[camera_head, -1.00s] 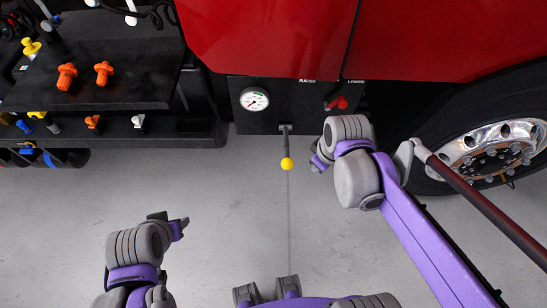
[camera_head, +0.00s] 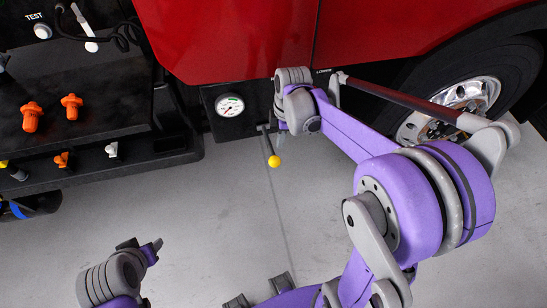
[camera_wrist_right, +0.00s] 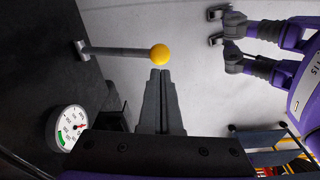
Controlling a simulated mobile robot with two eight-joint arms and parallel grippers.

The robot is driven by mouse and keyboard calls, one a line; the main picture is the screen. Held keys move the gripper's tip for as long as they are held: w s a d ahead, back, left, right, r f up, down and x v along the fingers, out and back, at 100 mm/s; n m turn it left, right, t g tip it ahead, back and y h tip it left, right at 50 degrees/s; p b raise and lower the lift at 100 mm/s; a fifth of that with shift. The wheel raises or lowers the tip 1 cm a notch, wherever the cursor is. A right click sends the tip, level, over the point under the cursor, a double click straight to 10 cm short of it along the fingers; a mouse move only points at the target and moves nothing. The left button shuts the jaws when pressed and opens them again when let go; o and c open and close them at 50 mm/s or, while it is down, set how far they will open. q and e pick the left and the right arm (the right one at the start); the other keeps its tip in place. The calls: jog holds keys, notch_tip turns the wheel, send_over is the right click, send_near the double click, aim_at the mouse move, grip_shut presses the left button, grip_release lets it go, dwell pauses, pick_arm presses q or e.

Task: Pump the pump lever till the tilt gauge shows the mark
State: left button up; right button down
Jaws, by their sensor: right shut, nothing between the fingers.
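The pump lever (camera_head: 268,143) is a grey bar with a yellow ball end (camera_head: 274,161), sticking out below a black panel under the red truck body. In the right wrist view the yellow ball (camera_wrist_right: 160,54) sits just beyond my shut right fingertips (camera_wrist_right: 160,74); I cannot tell whether they touch. My right gripper (camera_head: 284,124) is beside the lever in the head view, partly hidden by its wrist. The round white gauge (camera_head: 229,105) has a green band and a red needle; in the wrist view (camera_wrist_right: 67,127) the needle appears off the green. My left gripper (camera_head: 146,248) is low left, away from the lever.
A black bench (camera_head: 90,130) with orange parts (camera_head: 72,106) stands at the left. A truck wheel (camera_head: 455,105) is at the right, behind my right arm.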

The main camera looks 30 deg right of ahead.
aim_at(278, 158)
pick_arm(q)
jog(key=shift+f, duration=0.15)
pick_arm(e)
jog(key=shift+f, duration=0.15)
jog(key=f+b, duration=0.1)
jog(key=f, duration=0.1)
jog(key=f+b, duration=0.1)
jog(key=f, duration=0.1)
jog(key=f+b, duration=0.1)
jog(key=f, duration=0.1)
jog(key=shift+a+f+b, duration=0.1)
jog(key=shift+a+b, duration=0.25)
pick_arm(q)
jog(key=f, duration=0.1)
jog(key=s+f, duration=0.1)
jog(key=f, duration=0.2)
jog(key=shift+s+f, duration=0.25)
jog(key=shift+f, duration=0.15)
pick_arm(e)
jog(key=shift+w+f, duration=0.1)
jog(key=shift+f, duration=0.15)
